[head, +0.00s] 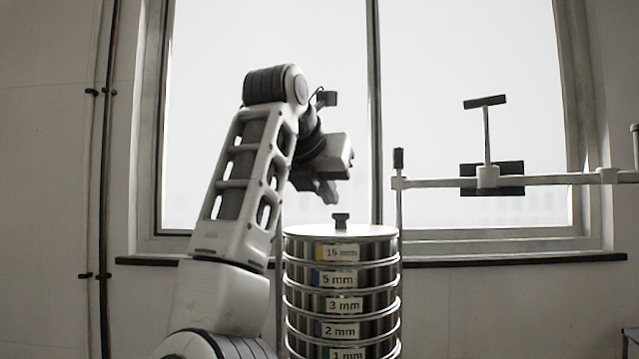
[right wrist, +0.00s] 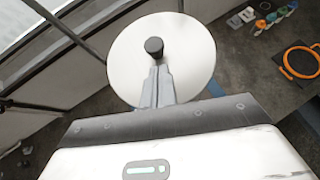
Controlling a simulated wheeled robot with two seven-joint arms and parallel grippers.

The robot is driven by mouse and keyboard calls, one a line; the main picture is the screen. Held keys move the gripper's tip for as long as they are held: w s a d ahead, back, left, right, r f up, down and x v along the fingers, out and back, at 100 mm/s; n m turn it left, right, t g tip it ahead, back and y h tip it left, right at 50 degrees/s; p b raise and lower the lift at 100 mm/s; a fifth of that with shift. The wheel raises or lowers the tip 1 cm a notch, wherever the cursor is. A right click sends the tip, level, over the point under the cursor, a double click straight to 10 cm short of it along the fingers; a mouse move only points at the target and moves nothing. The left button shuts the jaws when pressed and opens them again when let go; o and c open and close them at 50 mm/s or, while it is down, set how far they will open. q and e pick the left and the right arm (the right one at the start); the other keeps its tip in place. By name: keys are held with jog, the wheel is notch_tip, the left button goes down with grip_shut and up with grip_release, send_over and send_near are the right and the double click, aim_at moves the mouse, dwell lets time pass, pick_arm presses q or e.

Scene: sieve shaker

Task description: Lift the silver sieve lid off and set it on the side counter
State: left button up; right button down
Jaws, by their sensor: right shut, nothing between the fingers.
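The silver sieve lid (head: 305,232) lies level on top of the sieve stack, with a dark knob (head: 341,220) standing at its centre. In the right wrist view the lid (right wrist: 195,62) is a pale round disc with the dark knob (right wrist: 154,46) near its middle. My right gripper (head: 323,192) is above the lid, pointing down and apart from the knob in the head view. Its fingers (right wrist: 157,80) are shut and empty, and their tips appear just below the knob in the wrist picture. My left gripper is not in view.
The stack of labelled sieves (head: 343,304) stands beside upright rods, with a horizontal bar (head: 440,182) to its right. A window is behind. In the wrist view, a dark surface at right holds an orange ring (right wrist: 284,64) and several small coloured items.

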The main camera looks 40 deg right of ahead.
jog(key=p, duration=0.2)
send_over(340, 230)
jog(key=shift+s, duration=0.2)
jog(key=shift+a+f+b, duration=0.15)
jog(key=shift+f+b, duration=0.2)
jog(key=shift+f, duration=0.5)
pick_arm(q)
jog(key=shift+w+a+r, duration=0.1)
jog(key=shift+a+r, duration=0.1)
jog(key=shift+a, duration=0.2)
pick_arm(e)
jog(key=shift+a, duration=0.1)
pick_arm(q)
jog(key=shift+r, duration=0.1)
pick_arm(e)
jog(key=shift+f, duration=0.15)
